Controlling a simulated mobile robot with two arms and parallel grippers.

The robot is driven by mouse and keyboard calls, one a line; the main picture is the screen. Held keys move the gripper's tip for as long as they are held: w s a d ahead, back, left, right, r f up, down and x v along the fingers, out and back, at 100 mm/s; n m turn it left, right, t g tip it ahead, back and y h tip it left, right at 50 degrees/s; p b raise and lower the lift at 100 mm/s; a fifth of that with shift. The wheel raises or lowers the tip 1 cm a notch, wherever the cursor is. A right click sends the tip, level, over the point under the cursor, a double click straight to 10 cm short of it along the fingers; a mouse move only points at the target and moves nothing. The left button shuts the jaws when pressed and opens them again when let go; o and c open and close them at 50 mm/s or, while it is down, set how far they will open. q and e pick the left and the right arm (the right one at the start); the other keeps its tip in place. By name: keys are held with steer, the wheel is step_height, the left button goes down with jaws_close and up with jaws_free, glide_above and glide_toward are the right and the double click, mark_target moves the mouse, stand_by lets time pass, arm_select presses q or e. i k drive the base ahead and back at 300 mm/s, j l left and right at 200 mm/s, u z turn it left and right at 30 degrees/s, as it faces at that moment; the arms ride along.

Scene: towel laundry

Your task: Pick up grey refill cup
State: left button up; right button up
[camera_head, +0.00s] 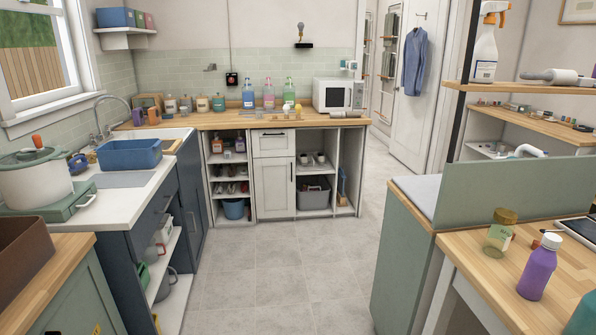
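I cannot make out a grey refill cup for certain in the head view. Several small items (285,114) stand on the back wooden counter (215,121) in front of the bottles, too small to tell apart. A blue bottle (248,97), a pink bottle (269,97) and a green bottle (289,93) stand upright there. A grey bin (313,193) sits in the lower right shelf of the back cabinet. Neither of my grippers is in view.
A blue basin (130,154) stands by the sink at left, near a white pot (35,183). A white microwave (338,96) is on the back counter. A purple bottle (537,268) and an amber jar (499,232) stand on the right table. The tiled floor (285,265) between is clear.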

mark_target(259, 111)
steer(key=i, duration=1.4)
steer(key=i+l+u, duration=0.1)
steer(key=i, duration=1.25)
steer(key=i+l, duration=0.15)
steer(key=i, duration=1.25)
